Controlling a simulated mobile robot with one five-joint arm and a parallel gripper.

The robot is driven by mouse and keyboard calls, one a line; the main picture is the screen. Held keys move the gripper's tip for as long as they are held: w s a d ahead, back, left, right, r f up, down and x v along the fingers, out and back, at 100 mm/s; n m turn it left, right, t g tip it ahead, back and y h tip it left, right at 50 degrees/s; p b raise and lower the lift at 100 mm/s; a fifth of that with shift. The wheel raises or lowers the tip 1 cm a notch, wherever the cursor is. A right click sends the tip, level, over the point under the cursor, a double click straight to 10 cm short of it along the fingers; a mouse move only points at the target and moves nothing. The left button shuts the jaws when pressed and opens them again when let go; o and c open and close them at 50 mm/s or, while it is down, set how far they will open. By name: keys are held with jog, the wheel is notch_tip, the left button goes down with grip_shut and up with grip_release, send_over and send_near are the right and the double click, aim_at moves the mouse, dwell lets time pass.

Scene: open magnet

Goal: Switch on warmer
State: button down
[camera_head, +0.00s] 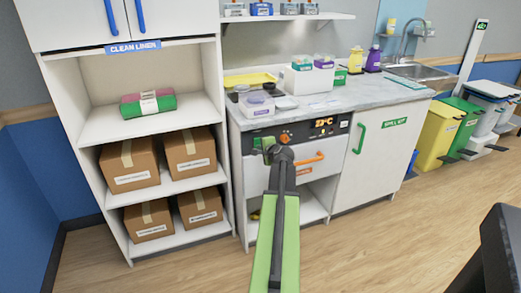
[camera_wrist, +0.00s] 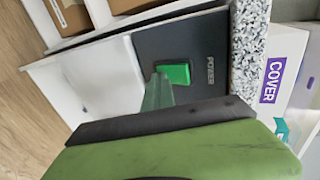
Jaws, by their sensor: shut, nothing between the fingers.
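The warmer (camera_head: 302,168) is a white drawer unit under the counter, with a dark control panel and an orange handle. Its panel has a lit display (camera_head: 324,122) reading about 23°C and an orange knob (camera_head: 284,138). In the wrist view a green rocker switch (camera_wrist: 174,73) sits on the dark panel beside the word POWER. My gripper (camera_wrist: 158,92) is shut and empty, its green fingertips at the switch's near edge. Whether they touch it I cannot tell.
A shelf unit (camera_head: 219,110) with cardboard boxes stands left of the warmer. The speckled counter (camera_head: 315,103) above holds trays, boxes and bottles. A white cabinet (camera_head: 375,155) with a green handle is to the right, with coloured bins beyond. The floor in front is clear.

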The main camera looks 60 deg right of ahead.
jog(key=shift+r+p, duration=0.5)
jog(key=shift+r, duration=0.25)
jog(key=f+p+v, duration=0.1)
jog(key=p+v, duration=0.3)
jog(key=v, duration=1)
jog(key=shift+s+p, duration=0.2)
jog(key=shift+p, duration=0.1)
jog(key=shift+f, duration=0.1)
